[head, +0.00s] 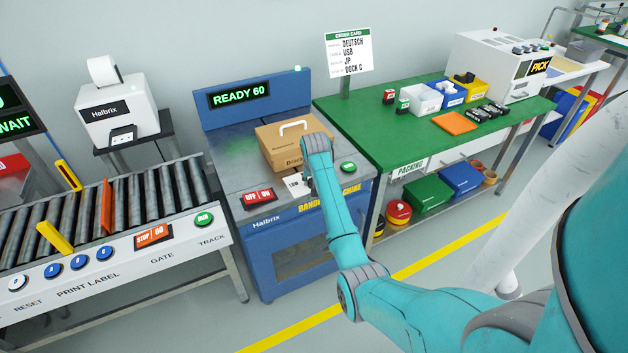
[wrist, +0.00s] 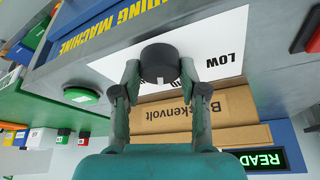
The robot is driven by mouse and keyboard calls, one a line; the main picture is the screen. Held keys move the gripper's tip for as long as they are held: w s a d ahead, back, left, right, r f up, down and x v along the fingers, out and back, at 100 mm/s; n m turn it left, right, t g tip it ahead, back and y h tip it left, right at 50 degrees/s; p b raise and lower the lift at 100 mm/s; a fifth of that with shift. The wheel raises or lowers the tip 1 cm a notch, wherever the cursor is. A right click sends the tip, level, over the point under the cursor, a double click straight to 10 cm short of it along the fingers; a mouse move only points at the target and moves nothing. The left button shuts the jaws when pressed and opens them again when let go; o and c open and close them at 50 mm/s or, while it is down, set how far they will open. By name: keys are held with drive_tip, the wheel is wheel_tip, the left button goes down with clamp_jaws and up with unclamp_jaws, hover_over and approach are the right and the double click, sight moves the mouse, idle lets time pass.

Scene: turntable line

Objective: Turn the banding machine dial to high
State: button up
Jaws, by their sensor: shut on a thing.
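The blue banding machine (head: 317,219) stands in the middle of the head view, its display reading READY 60. In the wrist view its dial, a dark round knob (wrist: 159,60), sits on a white label plate (wrist: 215,45) with LOW legible upside down to the right; other lettering is partly hidden. My gripper (wrist: 159,75) is shut on the dial, one finger on each side. In the head view my arm hides the dial, and part of the plate (head: 294,184) shows beside my gripper (head: 307,186). Which setting the dial points to I cannot tell.
A cardboard box (head: 284,139) with a white handle sits on the machine just behind my gripper. An OFF/ON switch (head: 258,198) is left of the dial, a green button (head: 348,166) right. A roller conveyor (head: 150,205) is left, a green packing table (head: 400,130) right.

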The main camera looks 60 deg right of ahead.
drive_tip(key=shift+w+m+g+h, duration=0.1)
drive_tip(key=shift+m+g+h, duration=0.4)
drive_tip(key=shift+m, duration=1.6)
drive_tip(key=shift+g+y, duration=0.3)
drive_tip(key=shift+a, duration=0.1)
drive_tip(key=o, duration=1.1)
drive_tip(key=v, duration=1.2)
drive_tip(key=shift+f, duration=0.1)
